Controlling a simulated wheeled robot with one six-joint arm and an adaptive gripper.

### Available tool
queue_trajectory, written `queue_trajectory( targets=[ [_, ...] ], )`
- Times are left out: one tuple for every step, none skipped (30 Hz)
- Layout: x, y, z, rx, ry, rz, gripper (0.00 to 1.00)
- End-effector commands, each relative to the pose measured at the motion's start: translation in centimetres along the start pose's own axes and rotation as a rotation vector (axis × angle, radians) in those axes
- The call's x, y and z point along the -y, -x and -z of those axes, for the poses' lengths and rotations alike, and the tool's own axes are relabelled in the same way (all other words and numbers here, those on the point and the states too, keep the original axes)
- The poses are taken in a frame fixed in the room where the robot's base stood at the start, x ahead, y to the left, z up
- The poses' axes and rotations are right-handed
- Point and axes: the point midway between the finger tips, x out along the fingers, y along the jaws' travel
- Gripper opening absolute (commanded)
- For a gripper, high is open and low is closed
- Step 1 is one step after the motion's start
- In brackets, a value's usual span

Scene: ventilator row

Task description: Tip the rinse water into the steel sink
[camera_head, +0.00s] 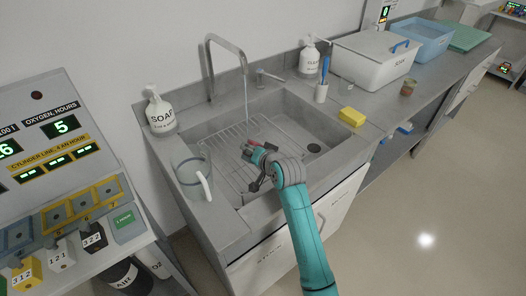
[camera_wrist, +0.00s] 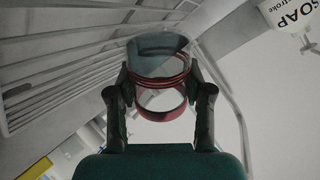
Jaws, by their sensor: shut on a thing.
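The steel sink (camera_head: 320,128) is set into the grey counter, with a wire rack (camera_head: 228,150) over its left part. A thin stream runs down from the tap (camera_head: 226,42). My gripper (camera_head: 262,158) is over the sink, above the rack. It is shut on a small clear container with red rings (camera_wrist: 162,105), seen between the two fingers in the wrist view. The container's red also shows small in the head view (camera_head: 255,143). A grey-teal part sits at its far end in the wrist view; I cannot tell whether it is water. The container's tilt is unclear.
A clear jug (camera_head: 188,172) with a white handle stands at the sink's left edge, near a soap bottle (camera_head: 161,116). A yellow sponge (camera_head: 352,117), a brush cup (camera_head: 321,92) and a white lidded bin (camera_head: 372,62) stand right of the sink. A console (camera_head: 50,140) is at left.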

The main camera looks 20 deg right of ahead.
Motion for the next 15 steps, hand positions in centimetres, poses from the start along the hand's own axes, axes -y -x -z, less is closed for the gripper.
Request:
queue_trajectory(
  targets=[
    [0.08, 0.06, 0.07, 0.003, -0.005, 0.001, 0.20],
    [0.10, 0.09, 0.06, 0.005, -0.008, 0.001, 0.20],
    [0.13, 0.13, 0.04, 0.009, -0.012, 0.001, 0.20],
    [0.15, 0.16, 0.02, 0.012, -0.015, 0.001, 0.20],
    [0.17, 0.18, 0.00, 0.014, -0.018, 0.001, 0.20],
    [0.20, 0.22, -0.01, 0.018, -0.023, 0.001, 0.20],
    [0.23, 0.25, -0.02, 0.020, -0.026, 0.002, 0.20],
    [0.25, 0.28, -0.03, 0.022, -0.030, 0.002, 0.20],
    [0.28, 0.31, -0.03, 0.025, -0.034, 0.002, 0.20],
    [0.30, 0.34, -0.04, 0.028, -0.037, 0.002, 0.20],
    [0.32, 0.37, -0.06, 0.030, -0.040, 0.001, 0.20],
    [0.33, 0.41, -0.09, 0.034, -0.044, 0.001, 0.20],
    [0.35, 0.43, -0.10, 0.037, -0.047, 0.001, 0.20],
    [0.37, 0.46, -0.12, 0.039, -0.050, 0.001, 0.20],
    [0.40, 0.50, -0.13, 0.042, -0.054, 0.001, 0.20]
  ],
)
